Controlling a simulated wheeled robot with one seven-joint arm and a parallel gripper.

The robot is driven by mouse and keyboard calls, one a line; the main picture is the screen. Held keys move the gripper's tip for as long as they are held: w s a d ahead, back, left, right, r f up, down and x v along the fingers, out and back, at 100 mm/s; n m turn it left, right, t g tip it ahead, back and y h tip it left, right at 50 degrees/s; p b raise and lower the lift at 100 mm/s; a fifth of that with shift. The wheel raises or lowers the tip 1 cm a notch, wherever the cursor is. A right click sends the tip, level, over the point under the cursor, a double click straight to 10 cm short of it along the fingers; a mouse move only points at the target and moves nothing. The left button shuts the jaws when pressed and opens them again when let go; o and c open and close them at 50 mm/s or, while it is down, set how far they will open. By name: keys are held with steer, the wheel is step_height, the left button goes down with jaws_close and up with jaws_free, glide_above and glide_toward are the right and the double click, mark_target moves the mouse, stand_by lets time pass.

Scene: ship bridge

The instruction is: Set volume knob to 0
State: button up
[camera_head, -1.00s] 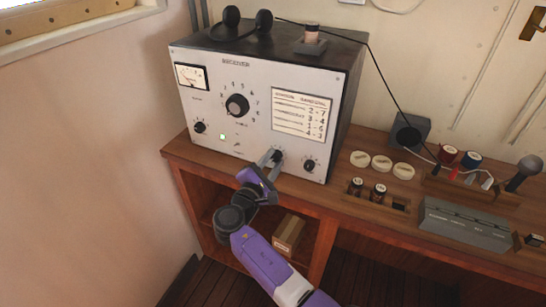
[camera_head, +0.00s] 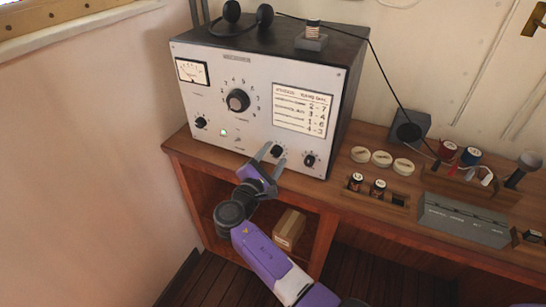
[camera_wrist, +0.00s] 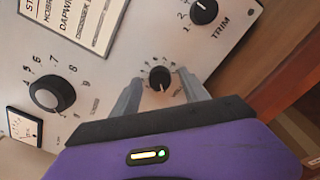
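The receiver (camera_head: 255,125) is a grey-white panel in a dark case on the wooden desk. A small black knob (camera_head: 277,150) sits low on its front, right of centre. It also shows in the wrist view (camera_wrist: 160,78), with small numbers around it and a label too blurred to read; its pointer seems to face down in that view. My gripper (camera_head: 272,156) is in front of this knob, fingers apart. In the wrist view the fingers (camera_wrist: 158,92) lie to the left and right of the knob, with visible gaps and nothing held.
A larger dial (camera_head: 238,100), a lower-left knob (camera_head: 201,123) and a lower-right knob (camera_head: 309,160) share the panel. The lower-right one, marked TRIM (camera_wrist: 204,11), is close to my gripper. A shelf with a box (camera_head: 289,230) lies below the desktop.

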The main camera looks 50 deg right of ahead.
steer(key=b+v, duration=0.1)
steer(key=v, duration=0.7)
steer(key=shift+b, duration=0.4)
